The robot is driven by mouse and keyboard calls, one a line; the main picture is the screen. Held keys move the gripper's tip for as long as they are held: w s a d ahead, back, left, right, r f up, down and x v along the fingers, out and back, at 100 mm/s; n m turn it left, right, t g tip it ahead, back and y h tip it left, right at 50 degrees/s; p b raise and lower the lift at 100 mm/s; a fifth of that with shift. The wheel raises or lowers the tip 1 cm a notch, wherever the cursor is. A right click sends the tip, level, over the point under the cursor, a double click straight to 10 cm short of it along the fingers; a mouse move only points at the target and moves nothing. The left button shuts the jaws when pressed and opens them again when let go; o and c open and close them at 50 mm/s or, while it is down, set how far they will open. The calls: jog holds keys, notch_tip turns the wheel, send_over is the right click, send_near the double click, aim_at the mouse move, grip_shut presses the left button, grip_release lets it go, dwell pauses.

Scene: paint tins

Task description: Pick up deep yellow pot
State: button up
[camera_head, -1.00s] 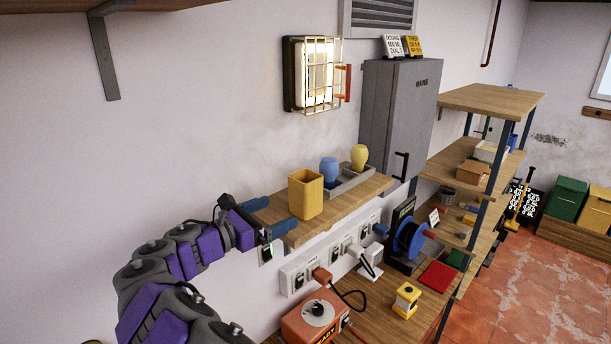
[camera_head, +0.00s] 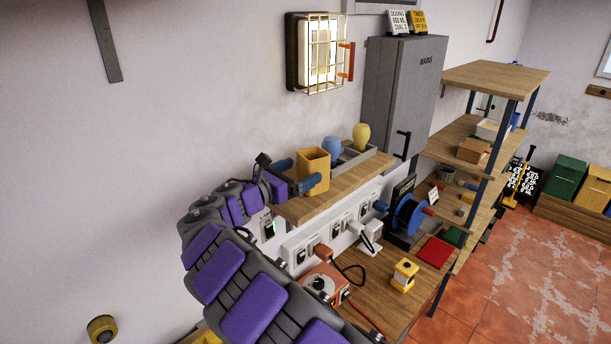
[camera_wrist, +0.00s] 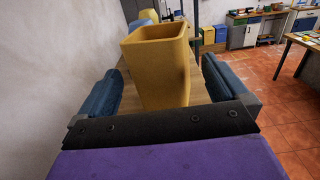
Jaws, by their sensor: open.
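The deep yellow pot (camera_head: 313,176) is a squarish, open-topped pot standing upright at the near end of the wooden wall shelf (camera_head: 300,210). In the wrist view the pot (camera_wrist: 160,70) fills the middle, between the two blue fingers. My gripper (camera_head: 297,174) is open, with one finger on each side of the pot. In the wrist view my gripper (camera_wrist: 160,85) shows a gap beside the pot on both sides. The pot's lower part is partly hidden in the head view by the near finger.
Behind the pot, a grey tray (camera_head: 355,161) holds a blue vase (camera_head: 332,148) and a yellow vase (camera_head: 361,137). The wall is close on the left. Sockets (camera_head: 300,247) and a red box (camera_head: 322,283) sit below the shelf. A grey cabinet (camera_head: 400,95) stands beyond.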

aim_at(314, 162)
jog(key=shift+w+r, duration=0.1)
jog(key=shift+w+d+r, duration=0.1)
jog(key=shift+w+d, duration=0.1)
jog(key=shift+w, duration=0.05)
jog(key=x, duration=0.2)
jog(key=p+x, duration=0.1)
jog(key=x, duration=0.2)
jog(key=shift+d+r, duration=0.15)
jog(key=shift+d, duration=0.3)
jog(key=shift+s+a, duration=0.15)
jog(key=shift+a, duration=0.05)
jog(key=shift+c, duration=0.5)
jog(key=shift+a, duration=0.7)
jog(key=c, duration=0.4)
jog(key=shift+d, duration=0.45)
jog(key=c, duration=0.5)
jog(key=shift+d, duration=0.3)
jog(key=shift+c, duration=0.2)
jog(key=shift+a+r, duration=0.1)
